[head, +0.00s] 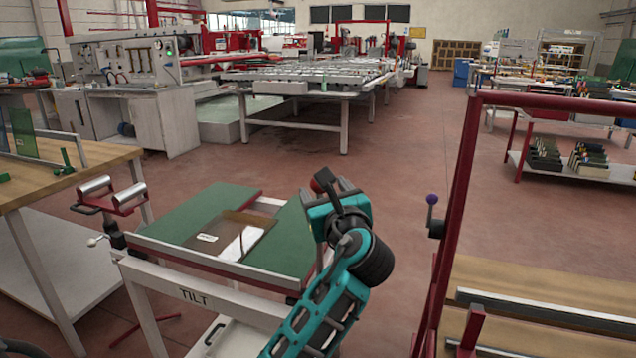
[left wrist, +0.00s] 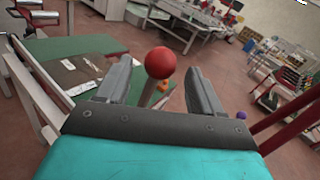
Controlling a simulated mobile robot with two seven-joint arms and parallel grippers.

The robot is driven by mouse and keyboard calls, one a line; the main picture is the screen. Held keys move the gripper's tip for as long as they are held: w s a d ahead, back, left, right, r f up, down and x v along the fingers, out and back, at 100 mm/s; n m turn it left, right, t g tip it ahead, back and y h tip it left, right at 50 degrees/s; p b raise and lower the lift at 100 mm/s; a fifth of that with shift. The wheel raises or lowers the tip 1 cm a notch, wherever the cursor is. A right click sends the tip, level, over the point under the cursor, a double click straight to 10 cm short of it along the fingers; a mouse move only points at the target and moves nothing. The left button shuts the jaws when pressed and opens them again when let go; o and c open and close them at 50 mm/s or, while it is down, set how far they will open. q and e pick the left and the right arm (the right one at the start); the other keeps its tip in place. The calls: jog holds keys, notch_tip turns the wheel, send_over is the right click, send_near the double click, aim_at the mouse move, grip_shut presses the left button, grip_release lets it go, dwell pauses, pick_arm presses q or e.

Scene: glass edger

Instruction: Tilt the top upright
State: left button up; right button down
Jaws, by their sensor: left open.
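A table with a green top (head: 190,212) and a white frame marked TILT (head: 195,296) stands front left of centre. The top lies about flat, with a glass pane (head: 238,236) on it. A red ball knob (head: 316,186) on a grey rod is at the table's right side. My left gripper (head: 328,180) is at this knob, partly hidden behind its own wrist in the head view. In the left wrist view, the red knob (left wrist: 160,62) shows between the open fingers, with a gap on each side. My right gripper is not in view.
A roller stand (head: 112,195) and a wooden workbench (head: 75,175) are at the left. A red frame (head: 462,180) with a purple knob (head: 432,199) stands at the right. Open floor (head: 400,150) lies behind the table.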

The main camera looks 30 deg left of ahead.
pick_arm(q)
jog(key=shift+x, duration=2.7)
jog(key=shift+c, duration=0.4)
grip_shut()
